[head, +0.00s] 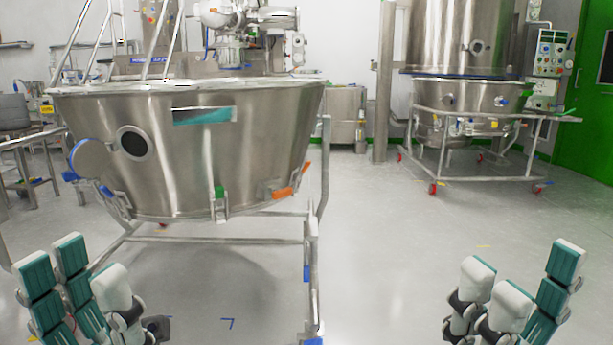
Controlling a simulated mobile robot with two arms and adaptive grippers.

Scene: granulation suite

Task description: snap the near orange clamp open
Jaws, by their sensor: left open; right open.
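The near orange clamp (285,190) sits on the lower right edge of the large steel bowl (225,145). Its orange lever slants up to the right, away from the wall at its upper end. I cannot tell from here whether its latch is fastened. My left gripper (88,270) is at the lower left, open and empty, in front of the bowl and well apart from the clamp. My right gripper (522,272) is at the lower right, open and empty, over clear floor and also far from the clamp.
A green clamp (219,194) and a blue clamp (107,191) sit on the same bowl edge. The bowl's tubular frame (312,260) has a post between my grippers. A second steel vessel (465,90) on a wheeled frame stands at back right. The middle floor is clear.

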